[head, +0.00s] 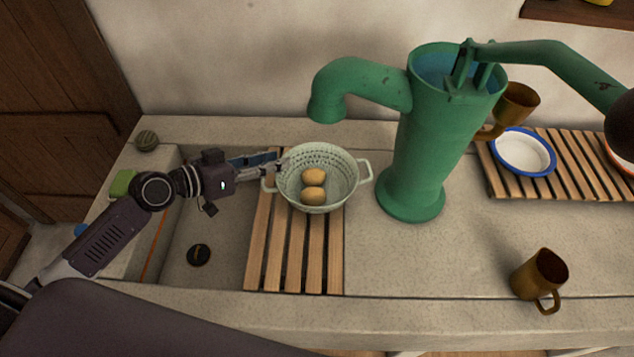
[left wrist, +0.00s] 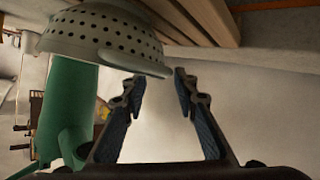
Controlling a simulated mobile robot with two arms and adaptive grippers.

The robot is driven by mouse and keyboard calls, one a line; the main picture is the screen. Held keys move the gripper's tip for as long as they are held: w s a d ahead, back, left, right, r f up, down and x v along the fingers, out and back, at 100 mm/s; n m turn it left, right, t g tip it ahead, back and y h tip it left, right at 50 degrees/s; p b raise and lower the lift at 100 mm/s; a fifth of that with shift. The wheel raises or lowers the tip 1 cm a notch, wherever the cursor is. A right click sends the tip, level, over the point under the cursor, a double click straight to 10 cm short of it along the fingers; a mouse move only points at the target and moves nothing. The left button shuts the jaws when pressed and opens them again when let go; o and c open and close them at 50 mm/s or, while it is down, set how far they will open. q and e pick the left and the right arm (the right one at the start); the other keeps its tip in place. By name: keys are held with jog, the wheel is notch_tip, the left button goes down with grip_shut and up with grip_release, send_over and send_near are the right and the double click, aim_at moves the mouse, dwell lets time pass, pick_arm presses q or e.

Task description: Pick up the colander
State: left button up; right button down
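The pale green colander (head: 343,182) stands upright on the wooden slatted rack beside the pump, with two round tan items (head: 314,176) inside. It has a loop handle on its left and one on its right. My left gripper (head: 278,168) reaches in from the left, its fingertips close to the colander's left rim and handle. In the left wrist view the gripper (left wrist: 157,82) is open, with a gap between its fingers. The perforated colander (left wrist: 108,32) shows just past the fingertips, its handle near them. Whether they touch is unclear. My right gripper is not in view.
A green hand pump (head: 430,150) stands right of the colander, its spout overhanging nearby. The slatted rack (head: 290,262) lies over the stone sink (head: 215,262). A brown mug (head: 540,274) stands at right front. A blue-rimmed bowl (head: 523,152) sits on another rack behind.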

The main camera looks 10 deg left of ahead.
aim_at(293, 158)
pick_arm(q)
jog(key=shift+p+x, duration=0.55)
jog(key=shift+x, duration=2.4)
jog(key=shift+a, duration=0.1)
jog(key=shift+c, duration=0.5)
grip_shut()
jog(key=shift+r, duration=0.1)
